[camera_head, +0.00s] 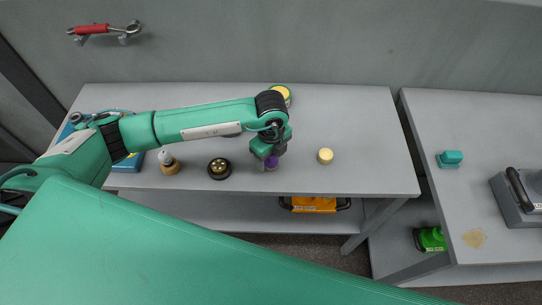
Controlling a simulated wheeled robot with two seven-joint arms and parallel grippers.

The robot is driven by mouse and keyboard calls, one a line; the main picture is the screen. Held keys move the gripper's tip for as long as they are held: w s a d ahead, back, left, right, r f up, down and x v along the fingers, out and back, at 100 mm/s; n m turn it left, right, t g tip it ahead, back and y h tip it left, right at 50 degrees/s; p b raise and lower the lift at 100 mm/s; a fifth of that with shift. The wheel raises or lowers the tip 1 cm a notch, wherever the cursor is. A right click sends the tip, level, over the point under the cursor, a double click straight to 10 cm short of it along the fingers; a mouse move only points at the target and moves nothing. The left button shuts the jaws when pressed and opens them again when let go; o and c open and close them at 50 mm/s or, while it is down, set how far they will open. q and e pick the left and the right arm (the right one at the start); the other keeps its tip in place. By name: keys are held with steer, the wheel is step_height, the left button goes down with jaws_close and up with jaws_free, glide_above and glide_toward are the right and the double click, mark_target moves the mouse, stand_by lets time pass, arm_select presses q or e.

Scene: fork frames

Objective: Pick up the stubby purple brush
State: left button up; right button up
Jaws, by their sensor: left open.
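The stubby purple brush (271,162) stands on the grey table (370,150), near its front edge. Only a small purple part and a paler base show below my left gripper (266,157). My left gripper points down right over the brush, its fingers open and at the brush's top. I cannot tell whether the fingers touch it. My right gripper is not in view.
An orange case (314,204) sits on the lower shelf. A second table (430,110) stands right.

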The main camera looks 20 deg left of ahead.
arm_select(q)
steer(key=shift+c, duration=0.4)
steer(key=c, duration=1)
step_height(320, 180, up, 20)
steer(key=b, duration=0.4)
